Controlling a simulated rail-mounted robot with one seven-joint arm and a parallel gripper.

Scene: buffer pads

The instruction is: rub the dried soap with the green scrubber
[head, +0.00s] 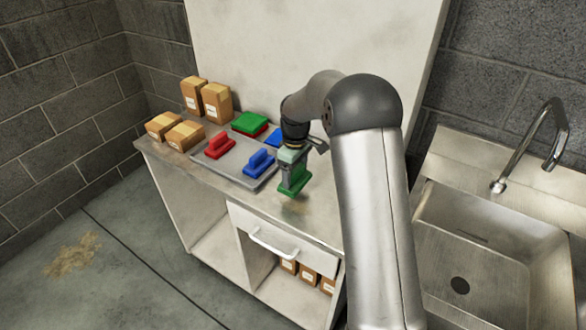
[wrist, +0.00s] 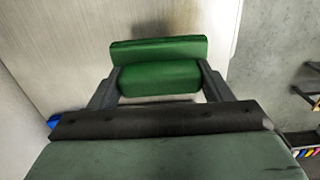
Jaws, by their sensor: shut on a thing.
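The green scrubber (head: 295,193) is held under my gripper (head: 293,172), over the front part of the counter. In the wrist view my gripper (wrist: 158,82) has one finger on each side of the handle of the green scrubber (wrist: 157,50). A faint brownish patch (head: 296,209) marks the counter just below and in front of the scrubber and may be the dried soap. I cannot tell whether the scrubber touches the counter. A larger tan patch (head: 74,255) lies on the floor at the left.
A red scrubber (head: 219,146) and a blue scrubber (head: 258,163) stand on a grey tray (head: 205,166). Several cardboard boxes (head: 217,102) stand at the left end. A steel sink (head: 500,270) is right.

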